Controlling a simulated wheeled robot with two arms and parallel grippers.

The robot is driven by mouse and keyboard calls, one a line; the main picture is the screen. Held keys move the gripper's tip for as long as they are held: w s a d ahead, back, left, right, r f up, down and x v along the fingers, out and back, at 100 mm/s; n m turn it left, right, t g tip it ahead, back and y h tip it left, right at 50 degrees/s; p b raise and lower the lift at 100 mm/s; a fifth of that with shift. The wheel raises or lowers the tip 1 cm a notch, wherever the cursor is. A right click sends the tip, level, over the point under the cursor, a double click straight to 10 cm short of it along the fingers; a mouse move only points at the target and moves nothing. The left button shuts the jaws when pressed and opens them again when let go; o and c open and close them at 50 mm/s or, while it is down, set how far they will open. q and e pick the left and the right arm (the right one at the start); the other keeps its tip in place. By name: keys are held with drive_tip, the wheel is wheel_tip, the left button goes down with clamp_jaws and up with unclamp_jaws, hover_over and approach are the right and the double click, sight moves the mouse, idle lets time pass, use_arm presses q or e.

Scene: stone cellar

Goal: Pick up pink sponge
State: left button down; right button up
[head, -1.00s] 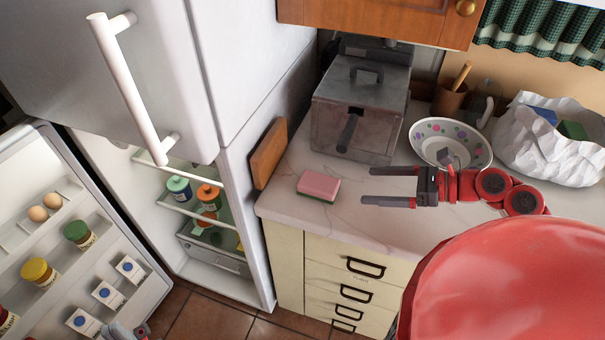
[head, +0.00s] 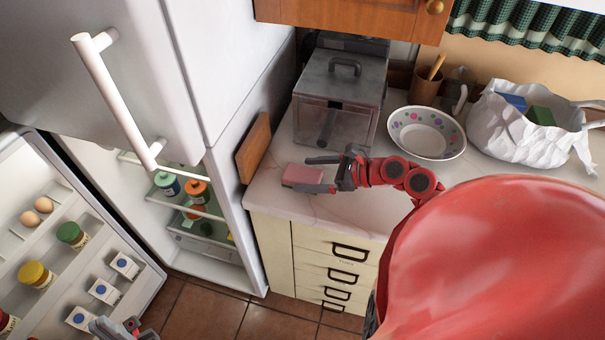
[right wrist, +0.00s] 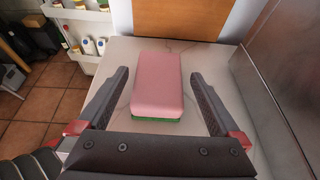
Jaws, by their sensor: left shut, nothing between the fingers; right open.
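The pink sponge (head: 300,174) lies flat on the white marble countertop (head: 345,207), near its left end. The right wrist view shows its pink top (right wrist: 158,84) and a green underside. My right gripper (head: 322,174) is open, with its fingertips reaching toward the sponge from the right. In the right wrist view my right gripper (right wrist: 158,95) has one finger on each side of the sponge's near end, with gaps on both sides. My left gripper (head: 128,326) is shut and empty at the bottom left, partly cut off by the picture edge.
A grey metal box (head: 338,100) stands behind the sponge, and a wooden board (head: 253,147) leans on the fridge side. A dotted bowl (head: 427,132) and a white bag (head: 505,130) are further right. The fridge door (head: 85,240) stands open at left.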

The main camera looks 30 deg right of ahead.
sight(307, 175)
drive_tip(key=x, duration=0.3)
drive_tip(key=shift+a+f+p, duration=0.1)
drive_tip(key=shift+a+p, duration=0.1)
drive_tip(key=shift+p, duration=0.15)
drive_tip(key=c, duration=1.2)
